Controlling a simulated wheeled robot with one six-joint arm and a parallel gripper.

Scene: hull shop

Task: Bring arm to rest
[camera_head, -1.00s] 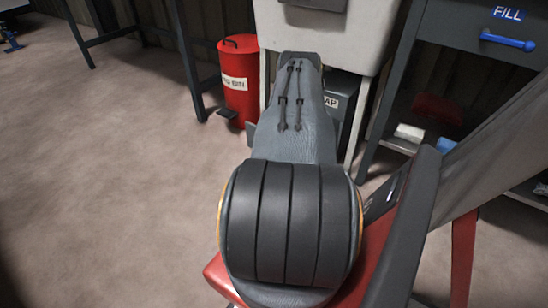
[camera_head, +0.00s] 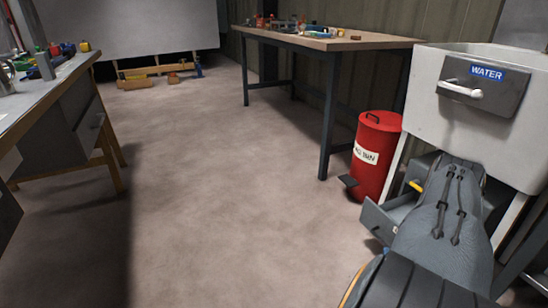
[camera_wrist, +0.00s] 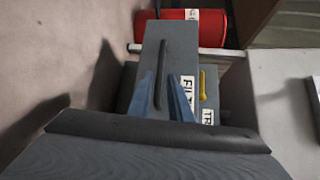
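My arm shows at the lower right of the head view, reaching forward beneath the sink; my gripper is hidden there behind the arm. In the wrist view my gripper (camera_wrist: 163,84) shows as two blue-grey fingers standing apart, with nothing clearly held between them. Beyond the fingers is a grey panel (camera_wrist: 172,45) with a dark slot or bar. Whether the fingers touch it cannot be told.
A white sink unit (camera_head: 423,115) with a WATER panel stands at right. Below it are a grey open bin (camera_head: 378,222) and a yellow handle (camera_head: 415,186). A red can (camera_head: 377,150) stands beside them. A workbench (camera_head: 330,42) is behind, another table (camera_head: 50,72) left. The middle floor is clear.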

